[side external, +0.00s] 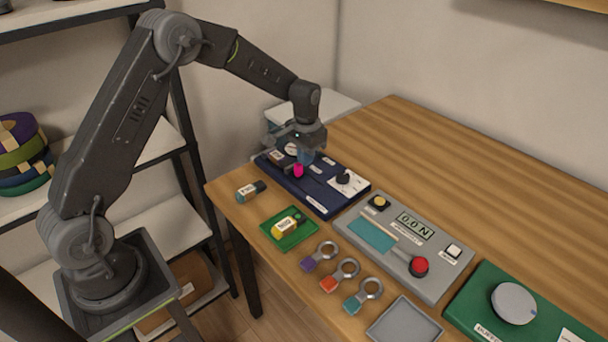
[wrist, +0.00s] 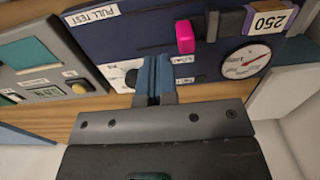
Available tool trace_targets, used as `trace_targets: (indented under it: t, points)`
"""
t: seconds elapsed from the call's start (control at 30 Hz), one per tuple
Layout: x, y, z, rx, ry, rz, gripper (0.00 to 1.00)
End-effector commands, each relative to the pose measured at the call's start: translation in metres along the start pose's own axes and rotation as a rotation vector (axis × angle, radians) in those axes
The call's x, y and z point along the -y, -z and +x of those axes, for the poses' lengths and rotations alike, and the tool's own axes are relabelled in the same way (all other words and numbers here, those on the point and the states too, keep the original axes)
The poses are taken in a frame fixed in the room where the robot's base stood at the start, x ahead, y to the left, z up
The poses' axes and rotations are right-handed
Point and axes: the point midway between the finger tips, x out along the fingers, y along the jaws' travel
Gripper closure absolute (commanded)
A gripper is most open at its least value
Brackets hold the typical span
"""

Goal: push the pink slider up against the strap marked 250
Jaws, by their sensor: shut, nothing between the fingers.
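The pink slider (wrist: 185,37) stands on the dark blue panel (wrist: 130,32) in the wrist view; it also shows in the side view (side external: 298,171). The strap marked 250 (wrist: 266,20) is to its right in the wrist view. The slider and strap are apart, with a dark block (wrist: 213,24) between them in the picture. My gripper (wrist: 155,62) is shut and empty, its blue fingertips over the panel, left of and below the slider in the wrist view. In the side view my gripper (side external: 305,157) is just above and right of the slider. I cannot tell whether they touch.
A round gauge (wrist: 246,61) sits on the panel near the strap, and a black knob (side external: 343,178) at its other end. A grey force-readout box (side external: 405,245) stands beside the panel. The wooden table (side external: 400,125) behind is clear.

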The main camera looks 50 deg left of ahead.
Motion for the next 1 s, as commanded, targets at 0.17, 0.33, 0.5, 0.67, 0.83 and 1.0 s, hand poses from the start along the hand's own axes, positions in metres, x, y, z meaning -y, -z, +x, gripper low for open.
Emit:
trace_targets:
  t: [0.17, 0.33, 0.5, 0.67, 0.83, 1.0]
  points:
    - [0.0, 0.0, -0.022, -0.002, 0.0, 0.0, 1.0]
    - [0.0, 0.001, -0.041, -0.003, 0.0, 0.0, 1.0]
    - [0.0, 0.0, -0.06, -0.002, 0.0, 0.0, 1.0]
    - [0.0, 0.0, -0.071, 0.0, 0.0, 0.0, 1.0]
    - [0.0, 0.0, -0.072, 0.001, 0.0, 0.0, 1.0]
    - [-0.001, -0.001, -0.073, -0.002, 0.0, 0.0, 1.0]
